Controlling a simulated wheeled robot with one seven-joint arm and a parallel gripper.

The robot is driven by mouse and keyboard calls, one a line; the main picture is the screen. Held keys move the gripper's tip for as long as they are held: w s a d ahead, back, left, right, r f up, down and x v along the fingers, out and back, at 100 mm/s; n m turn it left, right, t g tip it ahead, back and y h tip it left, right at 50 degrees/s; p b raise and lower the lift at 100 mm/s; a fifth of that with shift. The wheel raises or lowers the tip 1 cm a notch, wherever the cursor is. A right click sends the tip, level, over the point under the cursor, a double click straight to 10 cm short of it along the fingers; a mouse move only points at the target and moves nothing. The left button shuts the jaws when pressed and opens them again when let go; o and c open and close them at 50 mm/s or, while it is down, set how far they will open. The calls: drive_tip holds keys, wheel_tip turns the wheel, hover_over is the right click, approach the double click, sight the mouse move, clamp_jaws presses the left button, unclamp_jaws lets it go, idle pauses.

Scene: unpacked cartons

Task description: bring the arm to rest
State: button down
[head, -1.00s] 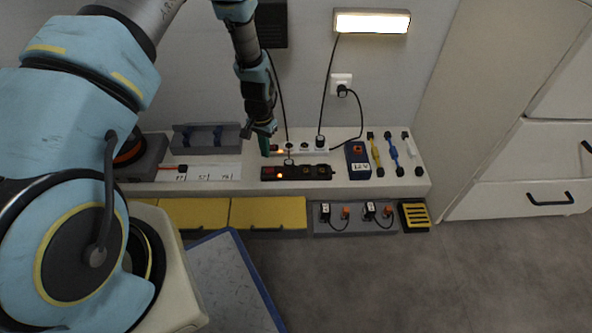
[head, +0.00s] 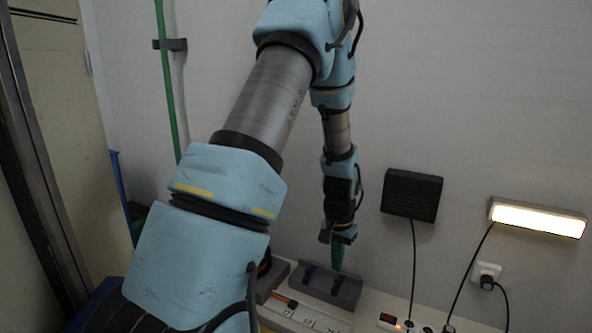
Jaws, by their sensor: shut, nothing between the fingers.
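My gripper (head: 338,256) hangs at the end of my arm in the head view, pointing down. Its greenish fingers are shut with nothing between them. It is over or just in front of a grey holder (head: 325,287) with upright brackets on the white bench; the exact gap cannot be told. My arm crosses the middle of the view, bent high and reaching down to the gripper.
A lit lamp (head: 538,217) and a black box (head: 411,195) are on the wall, with cables hanging down. A socket (head: 487,272) holds a plug. A power strip (head: 394,322) shows at the bottom edge. A green pole (head: 166,80) stands at the left, near a door frame.

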drive_tip(key=s+a+r+n+t, duration=0.1)
drive_tip(key=s+a+r+n, duration=0.2)
drive_tip(key=s+a+r, duration=0.35)
drive_tip(key=s+a+r+n, duration=0.35)
drive_tip(key=a+r, duration=0.45)
drive_tip(key=a, duration=0.3)
wheel_tip(320, 180, up, 38)
drive_tip(key=p, duration=3.8)
drive_tip(key=shift+s, duration=0.45)
